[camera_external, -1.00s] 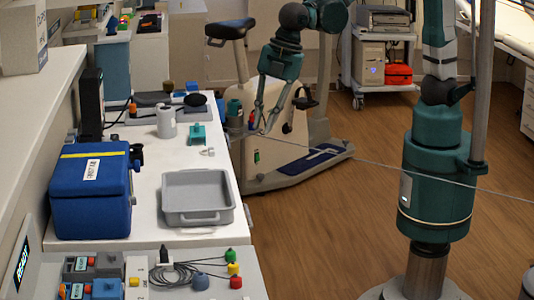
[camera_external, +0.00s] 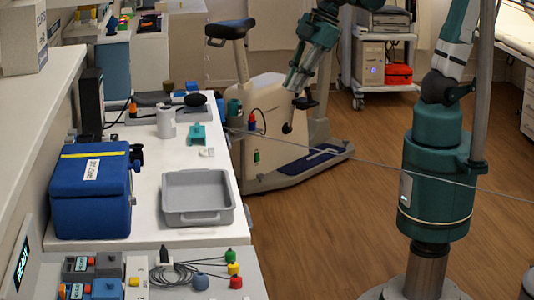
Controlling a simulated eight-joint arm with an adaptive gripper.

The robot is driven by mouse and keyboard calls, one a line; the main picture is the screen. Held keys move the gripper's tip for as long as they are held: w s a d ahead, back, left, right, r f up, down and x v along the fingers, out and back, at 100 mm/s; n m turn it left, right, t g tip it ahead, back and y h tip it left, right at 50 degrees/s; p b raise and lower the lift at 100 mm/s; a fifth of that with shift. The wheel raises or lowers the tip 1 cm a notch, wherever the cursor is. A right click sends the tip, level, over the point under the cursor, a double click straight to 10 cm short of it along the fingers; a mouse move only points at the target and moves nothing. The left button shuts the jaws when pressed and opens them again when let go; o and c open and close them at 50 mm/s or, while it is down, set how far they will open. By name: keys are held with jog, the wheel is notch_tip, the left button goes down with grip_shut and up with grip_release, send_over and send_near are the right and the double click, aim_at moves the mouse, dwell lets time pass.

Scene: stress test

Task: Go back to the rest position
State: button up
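My gripper (camera_external: 296,80) hangs in front of the exercise bike, to the right of the white counter (camera_external: 222,150) and higher than its top. Its fingers point down and slightly left. They look close together from this angle, and I cannot tell whether they are open or shut. I see nothing held between them. My teal arm runs up out of the top of the picture, so part of it is hidden.
The exercise bike (camera_external: 270,150) stands behind my gripper. On the counter are a blue box (camera_external: 90,200), a grey tray (camera_external: 197,218), a white cylinder (camera_external: 166,122) and a teal holder (camera_external: 197,134). A thin cable (camera_external: 380,167) crosses the open wooden floor (camera_external: 330,220).

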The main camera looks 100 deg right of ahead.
jog(key=s+d+f+m+t, duration=0.1)
jog(key=s+d+m+t, duration=0.1)
jog(key=s+d+m, duration=0.4)
jog(key=shift+s+d+m+h, duration=0.3)
jog(key=shift+s+d, duration=1.3)
jog(key=shift+s, duration=1.1)
